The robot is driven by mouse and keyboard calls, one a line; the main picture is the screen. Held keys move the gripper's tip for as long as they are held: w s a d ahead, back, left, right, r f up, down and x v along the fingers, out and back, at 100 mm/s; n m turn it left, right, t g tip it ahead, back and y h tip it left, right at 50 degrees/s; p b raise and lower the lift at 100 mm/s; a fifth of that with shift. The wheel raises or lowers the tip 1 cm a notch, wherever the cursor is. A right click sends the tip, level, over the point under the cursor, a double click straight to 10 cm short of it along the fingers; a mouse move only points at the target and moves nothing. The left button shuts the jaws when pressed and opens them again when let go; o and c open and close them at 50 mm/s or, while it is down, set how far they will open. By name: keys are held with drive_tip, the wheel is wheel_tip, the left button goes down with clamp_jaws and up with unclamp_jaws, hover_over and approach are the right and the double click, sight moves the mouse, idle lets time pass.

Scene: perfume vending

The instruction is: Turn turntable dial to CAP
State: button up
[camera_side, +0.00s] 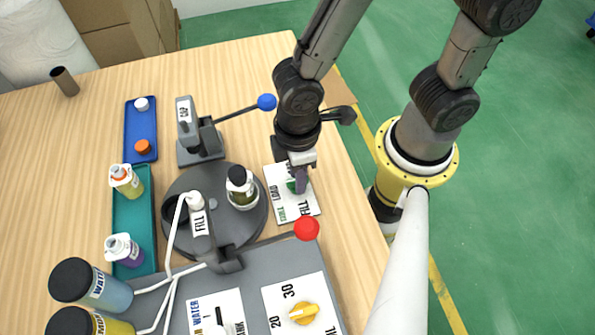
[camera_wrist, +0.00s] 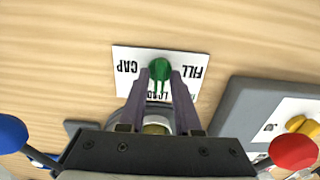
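The turntable dial (camera_wrist: 160,68) is a small green knob on a white card (camera_wrist: 126,54) marked CAP, FILL and LOAD. In the wrist view CAP is on the left, FILL on the right and LOAD, partly hidden, below. The green part seems to extend downward toward LOAD, but the fingers hide much of it. My gripper (camera_wrist: 161,78) has its two purple fingers on either side of the dial, close to it; I cannot tell if they touch. In the side view my gripper (camera_side: 298,182) is over the card, hiding most of the dial and the CAP side.
The dark turntable (camera_side: 238,226) is left of the card with a bottle (camera_side: 241,187) on it. A blue-ball lever (camera_side: 266,102) and a red-ball lever (camera_side: 306,228) flank my gripper. The grey panel (camera_side: 255,272) is in front. Bare wood lies behind the card.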

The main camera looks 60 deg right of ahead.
clamp_jaws()
drive_tip(key=m, duration=0.3)
drive_tip(key=shift+m, duration=0.4)
drive_tip(key=m, duration=0.3)
drive_tip(key=shift+m, duration=0.3)
drive_tip(key=m, duration=0.5)
drive_tip(key=shift+r, duration=0.1)
drive_tip(key=shift+m, duration=2.8)
drive_tip(key=shift+o, duration=1.6)
unclamp_jaws()
